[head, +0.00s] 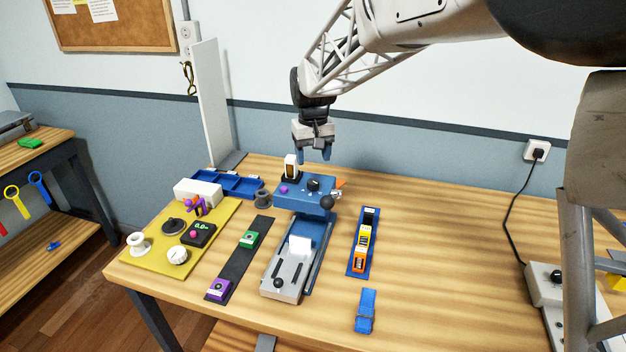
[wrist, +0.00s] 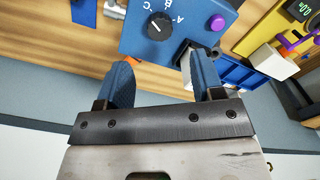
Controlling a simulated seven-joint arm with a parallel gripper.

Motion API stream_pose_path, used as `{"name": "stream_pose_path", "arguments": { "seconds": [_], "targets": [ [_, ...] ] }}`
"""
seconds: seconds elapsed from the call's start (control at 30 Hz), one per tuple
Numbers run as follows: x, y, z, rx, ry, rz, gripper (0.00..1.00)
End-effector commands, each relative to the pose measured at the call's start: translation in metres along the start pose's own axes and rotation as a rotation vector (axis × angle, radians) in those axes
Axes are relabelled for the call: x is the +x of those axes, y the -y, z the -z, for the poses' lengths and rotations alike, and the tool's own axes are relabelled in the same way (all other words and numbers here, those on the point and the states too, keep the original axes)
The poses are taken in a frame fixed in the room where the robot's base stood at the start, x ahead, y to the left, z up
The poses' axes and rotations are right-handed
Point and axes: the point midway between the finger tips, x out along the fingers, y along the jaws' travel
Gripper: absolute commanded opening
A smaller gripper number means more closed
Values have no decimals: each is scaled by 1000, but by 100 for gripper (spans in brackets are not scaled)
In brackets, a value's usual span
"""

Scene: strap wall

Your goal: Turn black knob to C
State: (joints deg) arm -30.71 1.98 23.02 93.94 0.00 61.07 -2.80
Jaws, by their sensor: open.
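The black knob (head: 314,184) sits on top of the blue box (head: 296,202) in the middle of the table. In the wrist view the knob (wrist: 158,25) shows near the top, with white letters A, B and C on the panel beside it. A pale mark shows on the knob, but I cannot tell surely which letter it points to. My gripper (head: 316,154) hangs above and behind the box, apart from the knob. In the wrist view its blue fingers (wrist: 162,68) are spread and empty, with the knob beyond their tips.
A purple button (head: 284,189) and a black ball lever (head: 327,202) are close to the knob. A white-topped block (head: 291,166) stands behind the box. A yellow board (head: 150,257) with several parts lies left. The table's right side (head: 440,250) is mostly clear.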

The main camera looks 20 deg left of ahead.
Motion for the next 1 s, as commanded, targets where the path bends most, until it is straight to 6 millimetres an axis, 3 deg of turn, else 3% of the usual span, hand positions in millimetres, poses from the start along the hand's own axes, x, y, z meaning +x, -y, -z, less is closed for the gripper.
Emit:
{"name": "stream_pose_path", "arguments": {
  "seconds": [0.57,1.0],
  "targets": [
    [7,0,0,6,1,0,61],
    [55,0,0,5,2,0,61]
  ]
}}
